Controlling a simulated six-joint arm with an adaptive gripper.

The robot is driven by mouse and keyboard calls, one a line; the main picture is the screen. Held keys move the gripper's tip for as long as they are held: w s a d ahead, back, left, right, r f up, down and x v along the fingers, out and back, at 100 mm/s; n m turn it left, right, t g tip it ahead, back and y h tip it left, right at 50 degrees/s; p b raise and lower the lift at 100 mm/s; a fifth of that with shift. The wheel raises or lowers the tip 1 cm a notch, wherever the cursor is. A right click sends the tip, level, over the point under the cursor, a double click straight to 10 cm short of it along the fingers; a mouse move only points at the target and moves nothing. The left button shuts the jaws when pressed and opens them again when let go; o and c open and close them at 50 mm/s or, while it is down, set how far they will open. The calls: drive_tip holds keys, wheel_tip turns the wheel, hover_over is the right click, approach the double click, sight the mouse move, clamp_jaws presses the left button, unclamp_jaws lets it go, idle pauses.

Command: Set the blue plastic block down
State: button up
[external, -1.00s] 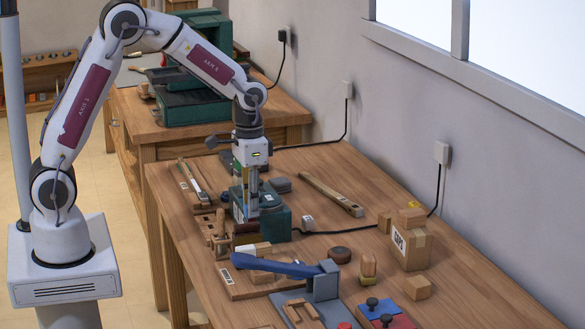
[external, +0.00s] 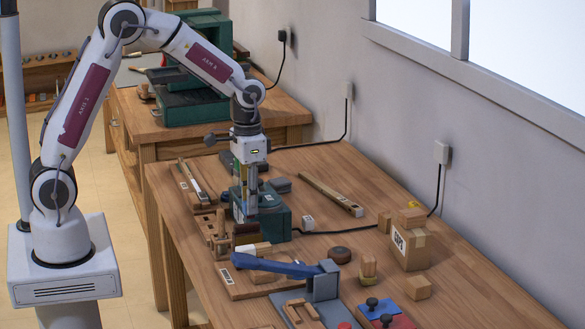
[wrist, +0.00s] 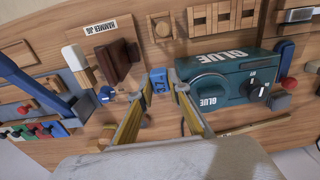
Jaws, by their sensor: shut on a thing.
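In the wrist view the small blue plastic block (wrist: 159,80) sits between the tips of my gripper (wrist: 159,86), which is shut on it. In the external view my gripper (external: 250,206) points straight down beside the teal machine (external: 272,218), in front of part of it. The block cannot be made out there. Whether the block touches the surface below cannot be told.
A brown block (wrist: 115,60) on the HAMMER JIG board (wrist: 92,52) is left of the fingers. A blue lever arm (external: 275,265) stands at the front. A cardboard box (external: 410,248) is on the right. The tabletop between is partly clear (external: 335,225).

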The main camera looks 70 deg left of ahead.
drive_tip(key=s+a+n, duration=0.6)
drive_tip(key=a+n, duration=0.3)
drive_tip(key=n, duration=0.8)
drive_tip(key=shift+s+a+r+n, duration=0.25)
drive_tip(key=shift+a+n, duration=0.05)
drive_tip(key=shift+n, duration=0.1)
drive_tip(key=shift+f, duration=2.5)
drive_tip(key=shift+f, duration=2.3)
drive_tip(key=shift+f, duration=0.15)
